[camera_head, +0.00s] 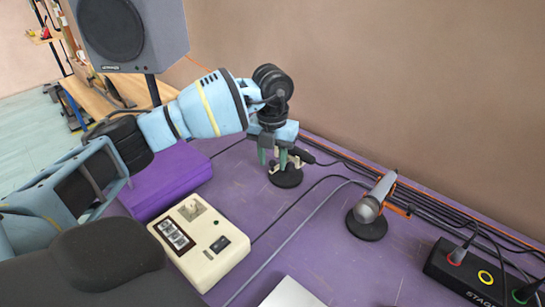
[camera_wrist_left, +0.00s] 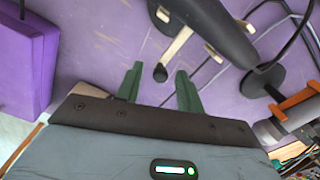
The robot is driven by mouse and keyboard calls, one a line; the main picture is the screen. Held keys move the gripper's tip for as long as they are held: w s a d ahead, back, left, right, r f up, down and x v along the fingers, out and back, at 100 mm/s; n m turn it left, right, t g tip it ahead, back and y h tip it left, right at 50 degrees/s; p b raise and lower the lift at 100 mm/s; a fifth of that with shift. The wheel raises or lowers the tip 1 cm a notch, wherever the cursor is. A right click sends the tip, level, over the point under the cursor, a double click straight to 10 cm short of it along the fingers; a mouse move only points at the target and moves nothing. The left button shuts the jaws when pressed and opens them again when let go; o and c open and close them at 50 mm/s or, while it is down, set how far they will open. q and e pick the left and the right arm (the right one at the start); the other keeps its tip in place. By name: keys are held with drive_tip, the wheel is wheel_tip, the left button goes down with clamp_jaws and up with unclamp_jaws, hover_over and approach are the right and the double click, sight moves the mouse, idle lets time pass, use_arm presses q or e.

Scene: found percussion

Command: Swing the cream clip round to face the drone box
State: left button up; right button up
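The cream clip (camera_head: 298,161) sits on a stand with a round black base (camera_head: 286,177), near the back of the purple table. In the left wrist view the clip (camera_wrist_left: 179,42) is a cream bar with a black knob at its near end, partly hidden by a dark body above it. My left gripper (camera_head: 273,157) is over the stand, pointing down, its green fingers apart. In the wrist view the knob shows between the fingertips (camera_wrist_left: 160,70); contact cannot be told. The drone box appears to be the cream box (camera_head: 222,262) with a switch, front left. My right gripper is not in view.
A purple block (camera_head: 165,180) lies behind the cream box. A silver microphone (camera_head: 370,205) with an orange clip stands to the right on a black base. A black stage box (camera_head: 470,272) is at the far right. Cables run along the wall and across the table.

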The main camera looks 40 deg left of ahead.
use_arm(q)
clamp_jaws()
